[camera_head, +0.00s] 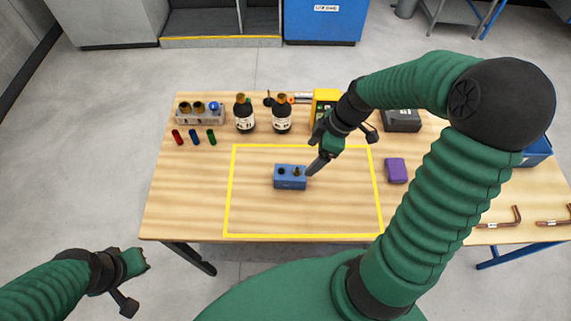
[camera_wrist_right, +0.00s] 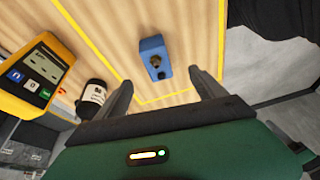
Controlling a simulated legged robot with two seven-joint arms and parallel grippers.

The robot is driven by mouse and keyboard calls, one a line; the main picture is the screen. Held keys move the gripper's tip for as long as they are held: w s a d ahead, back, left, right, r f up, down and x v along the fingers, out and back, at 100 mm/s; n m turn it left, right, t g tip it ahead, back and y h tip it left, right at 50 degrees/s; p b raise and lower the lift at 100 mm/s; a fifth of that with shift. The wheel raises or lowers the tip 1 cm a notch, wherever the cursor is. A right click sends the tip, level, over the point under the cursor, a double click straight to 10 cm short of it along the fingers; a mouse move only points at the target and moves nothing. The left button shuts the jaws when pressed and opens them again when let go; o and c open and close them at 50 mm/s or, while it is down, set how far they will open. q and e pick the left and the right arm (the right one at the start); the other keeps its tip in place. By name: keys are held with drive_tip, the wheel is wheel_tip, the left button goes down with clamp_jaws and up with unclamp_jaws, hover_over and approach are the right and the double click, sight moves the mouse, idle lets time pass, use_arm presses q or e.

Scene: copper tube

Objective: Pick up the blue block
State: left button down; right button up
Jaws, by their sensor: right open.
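The blue block (camera_head: 290,183) sits on the wooden table inside a yellow taped rectangle, with two dark holes or fittings on its top. It also shows in the right wrist view (camera_wrist_right: 154,52), beyond and between the two fingers. My right gripper (camera_head: 318,166) is just up and right of the block in the head view. In the right wrist view its fingers (camera_wrist_right: 164,88) are spread wide with nothing between them. My left gripper (camera_head: 140,262) hangs off the table's front left, away from the block; its fingers are not clear.
A purple block (camera_head: 396,171) lies right of the tape. Behind stand a grey rack (camera_head: 201,117), dark bottles (camera_head: 244,118), a yellow meter (camera_head: 324,99) and a dark box (camera_head: 402,121). Copper tubes (camera_head: 505,220) lie at the right. The taped area around the blue block is clear.

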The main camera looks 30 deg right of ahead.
sight(294, 171)
drive_tip(key=shift+n, duration=0.4)
drive_tip(key=f, duration=0.1)
drive_tip(key=a+f, duration=0.1)
drive_tip(key=a+f+b, duration=0.1)
drive_tip(key=shift+w+a+f, duration=0.2)
drive_tip(key=shift+w+f, duration=0.05)
drive_tip(key=shift+w, duration=0.1)
drive_tip(key=x, duration=0.4)
drive_tip(key=w+x, duration=0.1)
drive_tip(key=x, duration=0.1)
drive_tip(key=shift+d, duration=0.25)
drive_tip(key=shift+w+f, duration=0.1)
drive_tip(key=shift+f, duration=0.2)
drive_tip(key=x, duration=0.4)
drive_tip(key=shift+d+f, duration=0.15)
drive_tip(key=shift+f, duration=0.15)
drive_tip(key=shift+w+f, duration=0.2)
drive_tip(key=shift+s, duration=0.1)
drive_tip(key=c, duration=0.8)
use_arm(q)
drive_tip(key=shift+s+a+r, duration=0.1)
drive_tip(key=shift+s+a, duration=0.1)
drive_tip(key=shift+s, duration=0.15)
use_arm(e)
drive_tip(key=shift+r, duration=0.1)
clamp_jaws()
